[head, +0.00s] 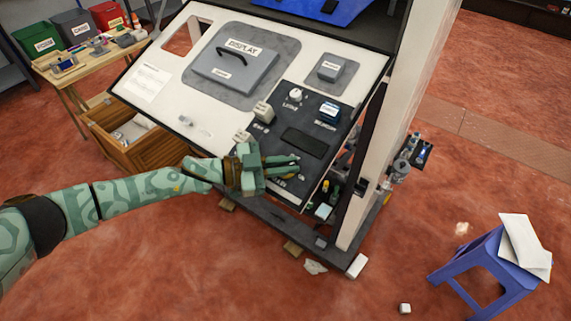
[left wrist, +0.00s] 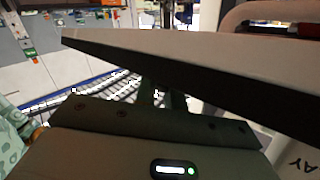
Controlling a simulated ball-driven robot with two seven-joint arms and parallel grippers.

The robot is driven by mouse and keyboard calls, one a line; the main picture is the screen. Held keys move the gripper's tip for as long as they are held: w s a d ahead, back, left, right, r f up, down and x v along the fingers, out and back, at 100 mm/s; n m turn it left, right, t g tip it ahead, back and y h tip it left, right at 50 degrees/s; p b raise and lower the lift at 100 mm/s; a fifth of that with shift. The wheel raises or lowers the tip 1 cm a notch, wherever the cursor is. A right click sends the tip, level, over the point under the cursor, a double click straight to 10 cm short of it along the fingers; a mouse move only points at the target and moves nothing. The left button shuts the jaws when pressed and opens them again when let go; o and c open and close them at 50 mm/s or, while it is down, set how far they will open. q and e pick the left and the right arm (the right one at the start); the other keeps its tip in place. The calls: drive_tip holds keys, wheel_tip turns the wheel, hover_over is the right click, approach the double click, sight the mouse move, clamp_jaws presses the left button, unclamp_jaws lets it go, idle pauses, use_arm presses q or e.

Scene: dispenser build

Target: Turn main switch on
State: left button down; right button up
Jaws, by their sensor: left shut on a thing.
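The tilted white machine front (head: 160,75) carries a dark control panel (head: 325,112) at its lower right. My left gripper (head: 284,165) reaches the lower part of this panel from the left and is shut on a control there. Its fingers hide that control, so I cannot read its label or see its position. In the left wrist view, the gripper housing (left wrist: 150,145) shows, but the fingertips do not show clearly.
A wooden table (head: 85,68) with bins behind it stands at the upper left. An open wooden drawer (head: 125,140) is below the machine front. A pale post (head: 385,120) rises right of the panel. A blue stool (head: 480,260) with papers stands at lower right. The red floor between is mostly clear.

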use_arm(q)
drive_tip(key=c, duration=1.5)
unclamp_jaws()
drive_tip(key=shift+b+v, duration=1)
drive_tip(key=shift+v, duration=7.15)
drive_tip(key=shift+o, duration=0.5)
